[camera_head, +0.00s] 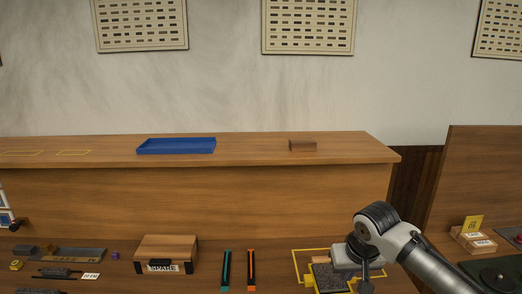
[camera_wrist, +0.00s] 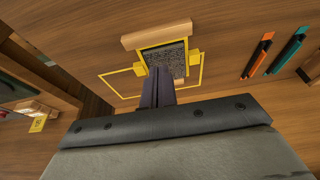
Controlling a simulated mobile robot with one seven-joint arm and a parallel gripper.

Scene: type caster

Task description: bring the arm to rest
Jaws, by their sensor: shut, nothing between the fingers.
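My gripper (camera_wrist: 160,72) shows in the wrist view as two dark fingers close together, shut with nothing between them. They point toward a speckled grey plate (camera_wrist: 168,57) with yellow edges, and overlap its lower part in the picture. I cannot tell the gap between fingertips and plate. In the head view my arm reaches in from the lower right, bent at the wrist, with its hand over the bench. The speckled plate (camera_head: 328,279) shows there just left of and below the hand. The fingertips are not clear in the head view.
A yellow outline (camera_wrist: 116,87) surrounds the plate, and a wooden bar (camera_wrist: 156,34) lies beside it. Teal (camera_head: 227,270) and orange (camera_head: 251,270) tools lie left of it, then a SPARE box (camera_head: 166,249). The raised shelf behind holds a blue tray (camera_head: 176,147) and brown block (camera_head: 302,146).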

